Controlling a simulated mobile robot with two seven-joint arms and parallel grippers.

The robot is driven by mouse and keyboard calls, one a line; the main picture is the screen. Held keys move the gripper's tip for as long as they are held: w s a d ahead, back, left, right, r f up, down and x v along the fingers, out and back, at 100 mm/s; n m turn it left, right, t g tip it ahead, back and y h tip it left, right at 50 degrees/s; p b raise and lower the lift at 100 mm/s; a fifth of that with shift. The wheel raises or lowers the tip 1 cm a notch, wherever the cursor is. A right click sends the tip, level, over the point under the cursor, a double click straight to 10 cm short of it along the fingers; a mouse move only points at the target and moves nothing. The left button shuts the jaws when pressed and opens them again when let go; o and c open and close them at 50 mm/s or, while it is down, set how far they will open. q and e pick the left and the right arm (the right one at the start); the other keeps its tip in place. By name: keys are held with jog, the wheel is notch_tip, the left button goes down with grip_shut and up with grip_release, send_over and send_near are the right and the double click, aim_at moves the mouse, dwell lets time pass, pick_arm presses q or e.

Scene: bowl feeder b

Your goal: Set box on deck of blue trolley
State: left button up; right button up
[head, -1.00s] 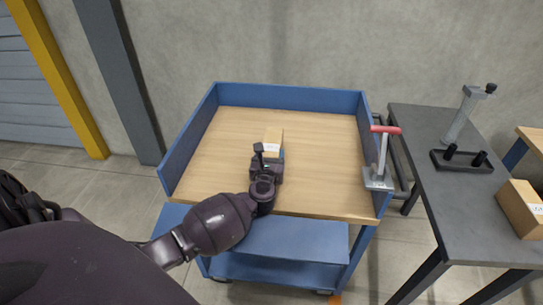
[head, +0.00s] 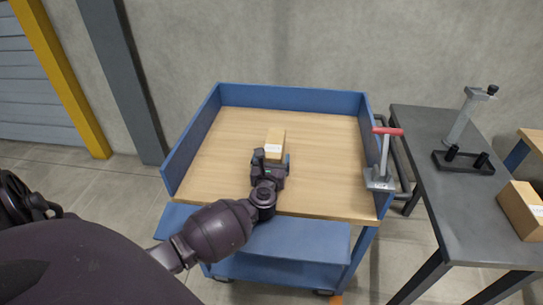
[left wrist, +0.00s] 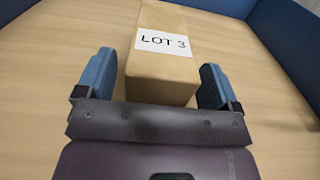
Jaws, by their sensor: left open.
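A small brown box (head: 275,140) lies on the wooden deck (head: 320,160) of the blue trolley (head: 290,97). In the left wrist view the box (left wrist: 162,70) bears a white label reading "LOT 3". My left gripper (head: 273,160) is low over the deck at the near end of the box. Its two blue fingers (left wrist: 156,82) are open, one on each side of the box's near end, with a gap visible on both sides. Whether the box's underside rests fully on the deck is not clear in the head view. My right gripper is not in view.
A clamp with a red handle (head: 385,150) stands at the deck's right edge. Blue walls border the deck's back and sides. A dark table (head: 425,135) at right carries a metal stand (head: 465,120) and another cardboard box (head: 522,210). The deck around the box is clear.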

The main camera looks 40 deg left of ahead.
pick_arm(q)
jog(key=p+v, duration=0.1)
jog(key=v, duration=0.9)
jog(key=shift+d, duration=0.1)
